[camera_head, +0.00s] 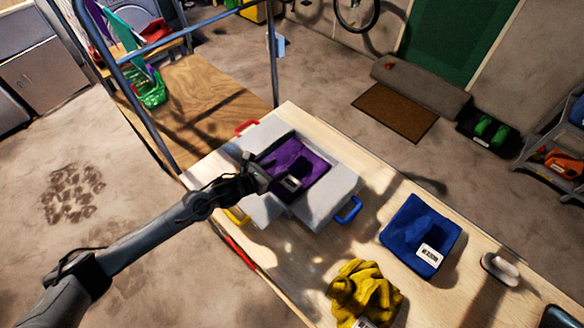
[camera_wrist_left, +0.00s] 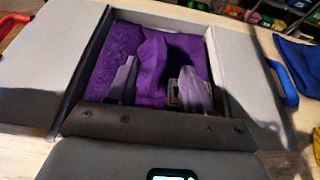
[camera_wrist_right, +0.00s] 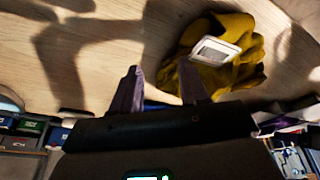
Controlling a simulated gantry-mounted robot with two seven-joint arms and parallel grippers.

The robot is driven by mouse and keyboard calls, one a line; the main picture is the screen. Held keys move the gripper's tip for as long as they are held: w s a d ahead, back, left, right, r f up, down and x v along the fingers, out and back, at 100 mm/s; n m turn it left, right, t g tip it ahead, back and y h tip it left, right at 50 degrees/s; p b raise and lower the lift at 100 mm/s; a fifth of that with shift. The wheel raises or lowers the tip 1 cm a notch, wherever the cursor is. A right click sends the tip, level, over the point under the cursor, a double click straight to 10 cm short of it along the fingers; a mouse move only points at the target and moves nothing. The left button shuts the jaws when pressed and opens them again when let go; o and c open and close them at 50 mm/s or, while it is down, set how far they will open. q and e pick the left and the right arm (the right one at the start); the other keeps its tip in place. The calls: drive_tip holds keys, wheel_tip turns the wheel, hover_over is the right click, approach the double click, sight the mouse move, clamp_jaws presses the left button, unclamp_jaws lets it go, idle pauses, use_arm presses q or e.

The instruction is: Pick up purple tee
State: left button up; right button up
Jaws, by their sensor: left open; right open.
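The purple tee (camera_head: 288,156) lies folded in the recessed middle of a pale grey folding box (camera_head: 343,184) with flaps spread to the sides. A tag with a white label lies on the tee. My left gripper (camera_head: 272,181) is open over the near edge of the tee. In the left wrist view the fingers of my left gripper (camera_wrist_left: 158,80) stand apart in front of the purple tee (camera_wrist_left: 112,62), with the label by the right finger. Contact cannot be told. In the right wrist view my right gripper (camera_wrist_right: 163,84) is open and empty, near a yellow garment (camera_wrist_right: 248,48).
The wooden table also holds a crumpled yellow garment (camera_head: 362,290), a folded blue garment (camera_head: 415,228) with a label, and a white-topped object (camera_head: 500,268). The box has red, yellow and blue handles. A blue metal frame (camera_head: 275,60) stands behind the table's left side.

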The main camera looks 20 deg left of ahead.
sight(288, 164)
use_arm(q)
drive_tip(key=shift+x, duration=2.6)
drive_tip(key=shift+c, duration=0.3)
clamp_jaws()
